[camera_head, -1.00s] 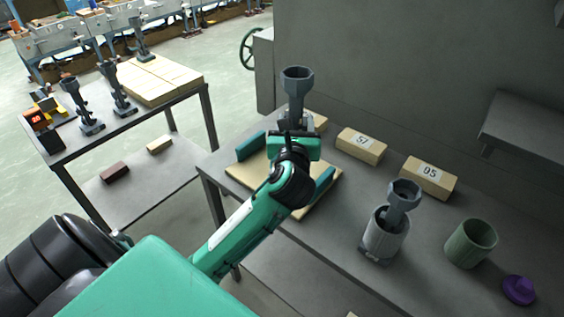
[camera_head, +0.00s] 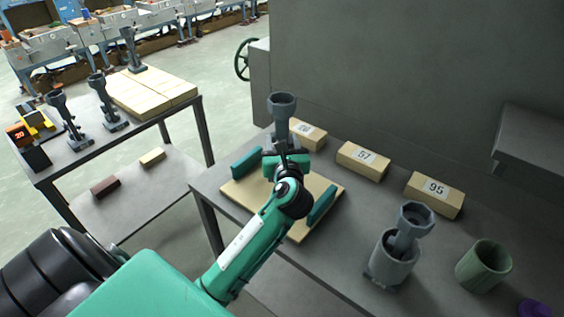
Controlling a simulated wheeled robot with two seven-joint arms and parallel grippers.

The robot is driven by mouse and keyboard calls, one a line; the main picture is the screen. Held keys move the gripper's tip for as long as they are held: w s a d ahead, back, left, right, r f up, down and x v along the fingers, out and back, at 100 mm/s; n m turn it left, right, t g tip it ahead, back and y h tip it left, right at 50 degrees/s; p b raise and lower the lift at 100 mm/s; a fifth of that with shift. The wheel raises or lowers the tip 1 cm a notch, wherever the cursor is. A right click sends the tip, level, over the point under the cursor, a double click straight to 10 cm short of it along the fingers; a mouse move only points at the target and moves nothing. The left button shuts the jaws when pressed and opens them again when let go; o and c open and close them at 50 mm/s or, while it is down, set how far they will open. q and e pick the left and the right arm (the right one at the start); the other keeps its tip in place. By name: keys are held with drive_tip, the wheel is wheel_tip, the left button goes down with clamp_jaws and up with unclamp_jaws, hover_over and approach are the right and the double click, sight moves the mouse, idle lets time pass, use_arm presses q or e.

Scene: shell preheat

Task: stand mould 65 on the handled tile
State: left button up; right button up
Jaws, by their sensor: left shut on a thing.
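My left gripper (camera_head: 287,161) is shut on a dark grey mould (camera_head: 282,107) with a wide cup at its top. The mould stands nearly upright. I cannot read a number on it. The handled tile (camera_head: 238,190) is a cream slab on the bench with a teal handle on its left side (camera_head: 246,162) and another on its right side (camera_head: 321,206). The gripper and mould are over the tile's far part in the picture. The mould's foot is hidden by the gripper, so I cannot tell whether it touches the tile. My right gripper is not in view.
Numbered blocks 57 (camera_head: 362,161) and 95 (camera_head: 433,195) and a third block (camera_head: 308,134) line the bench's back. A grey pot (camera_head: 393,258) holding another cupped piece (camera_head: 412,222) and a green pot (camera_head: 483,266) stand right. A side table (camera_head: 90,146) carries several moulds.

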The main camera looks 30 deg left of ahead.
use_arm(q)
wheel_tip(320, 180, down, 6)
drive_tip(key=shift+f, duration=0.25)
drive_tip(key=shift+f, duration=0.15)
drive_tip(key=o, duration=1.3)
drive_tip(key=shift+s+d, duration=0.1)
drive_tip(key=b+v, duration=0.2)
drive_tip(key=v, duration=1)
